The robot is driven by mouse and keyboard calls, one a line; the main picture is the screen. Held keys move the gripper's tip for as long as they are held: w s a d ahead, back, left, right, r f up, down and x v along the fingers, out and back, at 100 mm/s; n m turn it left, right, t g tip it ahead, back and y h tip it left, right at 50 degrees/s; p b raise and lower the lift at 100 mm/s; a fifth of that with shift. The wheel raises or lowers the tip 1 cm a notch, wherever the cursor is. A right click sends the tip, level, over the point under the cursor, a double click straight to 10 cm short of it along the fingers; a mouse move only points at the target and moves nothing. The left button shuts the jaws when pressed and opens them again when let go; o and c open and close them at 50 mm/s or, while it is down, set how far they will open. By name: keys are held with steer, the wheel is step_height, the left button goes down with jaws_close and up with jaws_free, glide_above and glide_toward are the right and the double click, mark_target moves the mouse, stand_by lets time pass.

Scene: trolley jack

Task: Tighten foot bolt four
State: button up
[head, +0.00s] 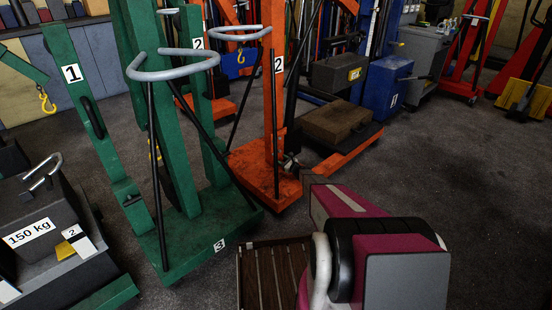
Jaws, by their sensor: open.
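I cannot make out a foot bolt marked four in the head view. A green lifting stand (180,180) with a grey loop handle stands left of centre, and its base plate carries a label 3 (219,245). An orange stand (268,172), with a label 2 on its post, stands just behind it to the right. Small dark parts (291,163) sit at the orange base, too small to tell apart. My magenta and grey arm fills the lower right, and I cannot see my gripper at its end.
A dark weight block marked 150 kg (38,232) stands at the left front. A green post marked 1 (72,74) is behind it. A brown box (337,121) rests behind the orange stand. A blue cabinet (381,84) stands farther back. The dark floor (450,160) at right is clear.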

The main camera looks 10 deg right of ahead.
mark_target(274, 155)
steer(key=x, duration=0.6)
jaws_close()
steer(key=shift+s+m, duration=0.1)
steer(key=shift+m, duration=0.2)
